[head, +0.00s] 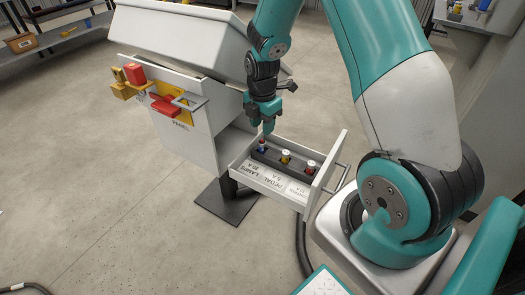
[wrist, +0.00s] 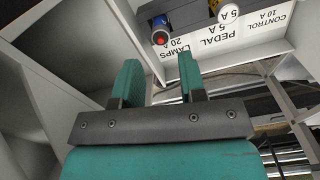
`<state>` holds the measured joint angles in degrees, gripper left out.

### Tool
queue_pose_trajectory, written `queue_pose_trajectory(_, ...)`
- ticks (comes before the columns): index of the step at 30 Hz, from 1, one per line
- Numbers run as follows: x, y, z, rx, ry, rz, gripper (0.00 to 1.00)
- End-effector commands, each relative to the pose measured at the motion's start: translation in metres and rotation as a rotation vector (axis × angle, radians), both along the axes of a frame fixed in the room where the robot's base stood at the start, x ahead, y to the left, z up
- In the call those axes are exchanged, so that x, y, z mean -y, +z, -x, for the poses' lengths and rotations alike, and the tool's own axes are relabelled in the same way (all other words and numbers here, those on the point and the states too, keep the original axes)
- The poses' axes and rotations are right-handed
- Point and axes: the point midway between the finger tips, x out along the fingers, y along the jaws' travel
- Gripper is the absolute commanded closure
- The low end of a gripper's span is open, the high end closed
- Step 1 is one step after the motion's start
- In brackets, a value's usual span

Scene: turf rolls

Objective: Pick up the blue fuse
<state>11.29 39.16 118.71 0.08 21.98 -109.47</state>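The blue fuse (head: 262,148) stands in a dark holder at the left end of a row in the open drawer. In the wrist view the blue fuse (wrist: 159,22) is above and ahead of my fingers, with a reddish, pale-rimmed end showing. My gripper (head: 267,129) points down just above it in the head view. In the wrist view my gripper (wrist: 160,78) has its two teal fingers apart with nothing between them. The fingers look clear of the fuse; the exact gap is hard to tell.
A yellow fuse (head: 285,157) and a red fuse (head: 311,168) stand to the right in the same row. The drawer (head: 272,188) has printed labels and low walls. The white cabinet (head: 190,125) is close on the left, with red and yellow fittings. Open floor lies in front.

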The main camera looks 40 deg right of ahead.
Motion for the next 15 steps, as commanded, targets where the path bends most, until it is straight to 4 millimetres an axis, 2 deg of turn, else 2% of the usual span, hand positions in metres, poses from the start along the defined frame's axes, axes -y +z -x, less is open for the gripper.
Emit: queue_pose_trajectory(15, -0.002, -0.068, 0.001, -0.004, 0.011, -0.002, 0.62)
